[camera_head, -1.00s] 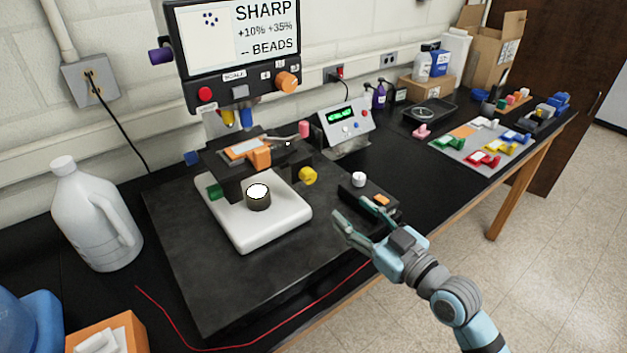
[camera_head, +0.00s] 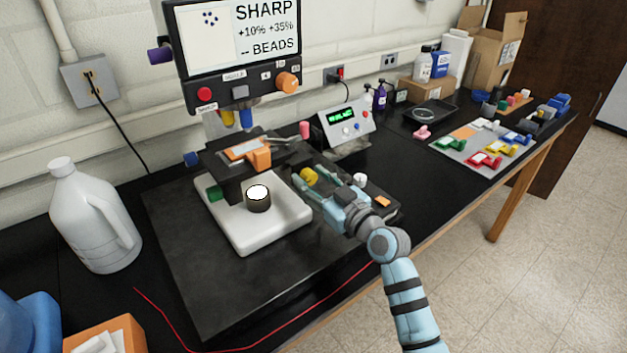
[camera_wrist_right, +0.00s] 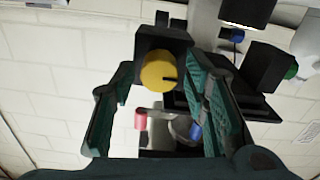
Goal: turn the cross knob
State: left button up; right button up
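A microscope-like device with a white base (camera_head: 270,222) stands on a dark mat. A yellow round knob (camera_head: 309,176) sticks out of its right side. In the right wrist view the yellow knob (camera_wrist_right: 160,70) shows a dark line on its face and sits on a black block. I cannot tell which knob is the cross knob. My right gripper (camera_head: 303,183) is open and close to the yellow knob. In the wrist view its two fingers (camera_wrist_right: 158,98) stand on either side of the knob's line, with gaps at both sides. My left gripper is not in view.
A green knob (camera_head: 214,192) is at the device's left and a pink knob (camera_head: 304,129) behind. A control box with a green display (camera_head: 346,122) stands behind my right arm. A small black box with a white knob (camera_head: 360,179) is beside the gripper. A white jug (camera_head: 88,215) stands left.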

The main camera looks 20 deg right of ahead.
grip_shut()
jog(key=shift+m, duration=1.2)
jog(key=shift+o, duration=1.2)
grip_release()
jog(key=shift+f, duration=0.1)
jog(key=shift+o, duration=0.6)
jog(key=shift+w+d, duration=0.15)
jog(key=shift+d, duration=0.05)
jog(key=shift+s+a, duration=0.2)
jog(key=shift+a, duration=0.1)
jog(key=v, duration=1.2)
